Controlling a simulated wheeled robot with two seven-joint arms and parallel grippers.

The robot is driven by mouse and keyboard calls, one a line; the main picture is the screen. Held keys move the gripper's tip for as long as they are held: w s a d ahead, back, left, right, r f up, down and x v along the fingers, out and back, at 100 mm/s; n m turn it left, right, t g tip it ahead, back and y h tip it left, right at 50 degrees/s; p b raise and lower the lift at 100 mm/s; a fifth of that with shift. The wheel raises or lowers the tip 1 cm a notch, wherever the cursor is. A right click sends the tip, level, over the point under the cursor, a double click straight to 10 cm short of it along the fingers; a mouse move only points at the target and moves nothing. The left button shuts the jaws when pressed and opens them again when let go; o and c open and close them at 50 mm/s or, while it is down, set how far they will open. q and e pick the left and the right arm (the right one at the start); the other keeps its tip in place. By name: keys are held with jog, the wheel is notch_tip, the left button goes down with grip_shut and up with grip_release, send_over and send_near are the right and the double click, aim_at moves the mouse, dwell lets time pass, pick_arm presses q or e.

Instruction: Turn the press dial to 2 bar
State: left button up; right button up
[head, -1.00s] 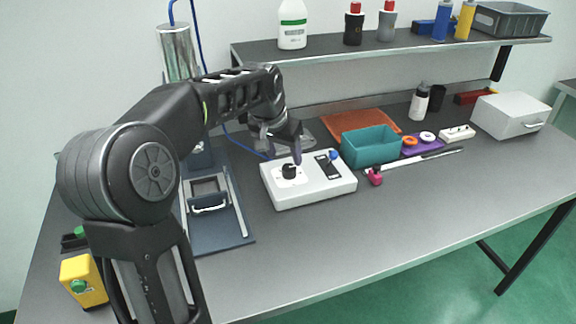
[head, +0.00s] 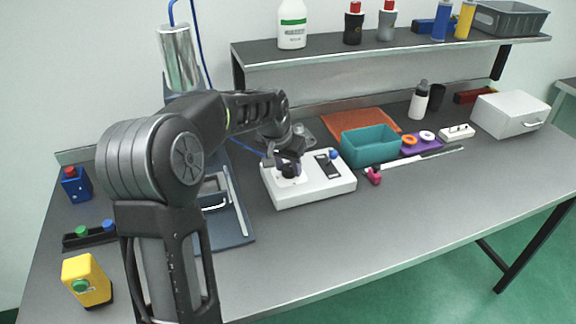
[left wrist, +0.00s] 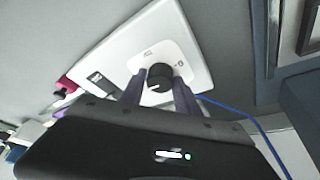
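The press dial is a black round knob (head: 291,172) on the white top of a control box (head: 318,190). In the left wrist view the knob (left wrist: 160,77) sits on a white plate with small marks, too small to read. My left gripper (head: 289,165) is down at the knob. In the left wrist view the gripper's two purple-grey fingers (left wrist: 160,88) stand on either side of the knob, apart, with little room between them and it. The fingers look open around the knob. My right gripper is not in view.
The press base (head: 228,235) is at left. The front of the table is clear.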

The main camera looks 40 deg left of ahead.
pick_arm(q)
grip_shut()
